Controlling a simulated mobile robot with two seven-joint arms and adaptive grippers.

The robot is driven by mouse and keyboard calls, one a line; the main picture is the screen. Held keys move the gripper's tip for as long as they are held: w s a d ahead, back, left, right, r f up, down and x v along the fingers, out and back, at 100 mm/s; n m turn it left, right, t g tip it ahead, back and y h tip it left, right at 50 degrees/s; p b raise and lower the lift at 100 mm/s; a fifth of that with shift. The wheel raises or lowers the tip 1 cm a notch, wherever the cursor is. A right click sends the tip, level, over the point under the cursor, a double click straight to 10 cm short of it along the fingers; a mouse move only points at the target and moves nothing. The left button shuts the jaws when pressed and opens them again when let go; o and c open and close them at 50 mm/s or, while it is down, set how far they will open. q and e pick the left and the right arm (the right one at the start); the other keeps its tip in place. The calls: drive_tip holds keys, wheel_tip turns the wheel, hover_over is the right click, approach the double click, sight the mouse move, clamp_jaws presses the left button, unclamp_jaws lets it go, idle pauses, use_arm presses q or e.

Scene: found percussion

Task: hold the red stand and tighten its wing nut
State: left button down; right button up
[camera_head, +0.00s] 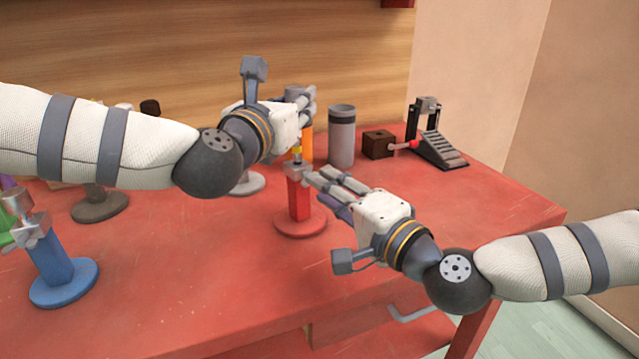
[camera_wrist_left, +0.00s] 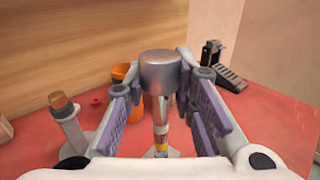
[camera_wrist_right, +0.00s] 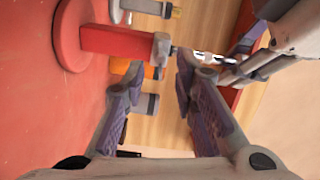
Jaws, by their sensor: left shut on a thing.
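The red stand (camera_head: 299,200) stands upright on its round base in the middle of the table. Its grey clamp (camera_head: 297,170) is on top; it lies sideways in the right wrist view (camera_wrist_right: 160,48). My left gripper (camera_head: 303,98), above the stand, is shut on a grey metal cylinder (camera_wrist_left: 160,70) with a thin stem. The stem's yellow band (camera_wrist_left: 160,148) is just above the clamp. I cannot tell whether the stem sits in it. My right gripper (camera_head: 325,178) is open, its fingertips close beside the clamp on the right. I cannot make out the wing nut clearly.
A blue stand (camera_head: 58,265) is at the front left, a grey stand (camera_head: 100,207) behind it. An orange cup (camera_head: 306,145), a grey canister (camera_head: 342,138), a brown block (camera_head: 379,144) and a pedal (camera_head: 440,150) stand behind. The right front of the table is clear.

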drive_tip(key=x, duration=0.3)
drive_tip(key=shift+w, duration=0.15)
drive_tip(key=shift+c, duration=0.2)
clamp_jaws()
drive_tip(key=shift+m, duration=0.8)
drive_tip(key=shift+o, duration=0.2)
unclamp_jaws()
